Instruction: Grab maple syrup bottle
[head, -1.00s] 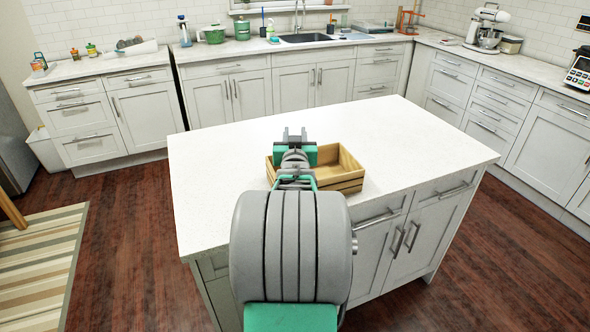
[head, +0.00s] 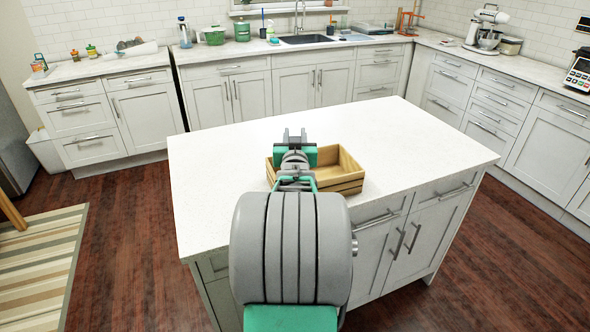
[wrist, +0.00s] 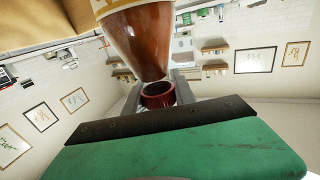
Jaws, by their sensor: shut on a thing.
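The maple syrup bottle (wrist: 140,40) shows in the wrist view, with amber-brown contents, a dark red cap (wrist: 157,92) and the edge of a pale label at the top. My gripper (wrist: 158,88) is shut on the bottle around its neck, near the cap. In the head view my gripper (head: 294,134) is at the wooden crate (head: 342,183) on the island. The bottle is hidden in that view behind my arm and the crate's walls. I cannot tell whether its base touches the crate floor.
The crate stands on the white island countertop (head: 410,140), which is otherwise clear. Counters run along the back and right. A blue-capped bottle (head: 184,35), a green pot (head: 212,35) and a mixer (head: 486,30) stand there. Wood also shows in the wrist view (wrist: 45,22).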

